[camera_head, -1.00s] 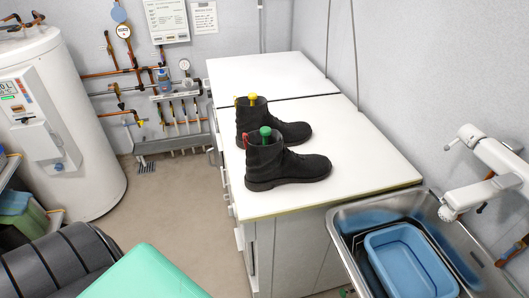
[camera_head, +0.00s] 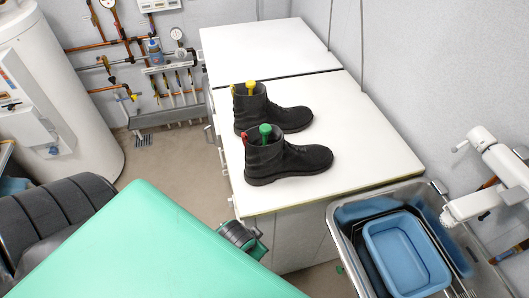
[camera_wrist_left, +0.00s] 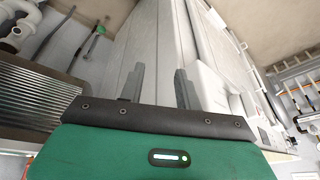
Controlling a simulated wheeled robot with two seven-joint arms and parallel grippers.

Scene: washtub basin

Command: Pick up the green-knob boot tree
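The green-knob boot tree (camera_head: 265,130) stands upright in the nearer black boot (camera_head: 289,163), with only its knob and a little below it showing above the collar. This boot has a red tab and stands on the white worktop, toe to the right. My left gripper (camera_wrist_left: 157,68) shows in the left wrist view with its two grey fingers apart and nothing between them. In the head view its fingers are not visible. A large green part, apparently my left arm, fills the lower left, short of the boots. My right gripper is not in view.
A second black boot (camera_head: 281,116) with a yellow-knob boot tree (camera_head: 250,86) stands just behind. The white worktop (camera_head: 362,143) is clear to the right. A metal sink (camera_head: 340,228) with a blue basin (camera_head: 407,254) is at the front right. A white tank (camera_head: 62,85) stands left.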

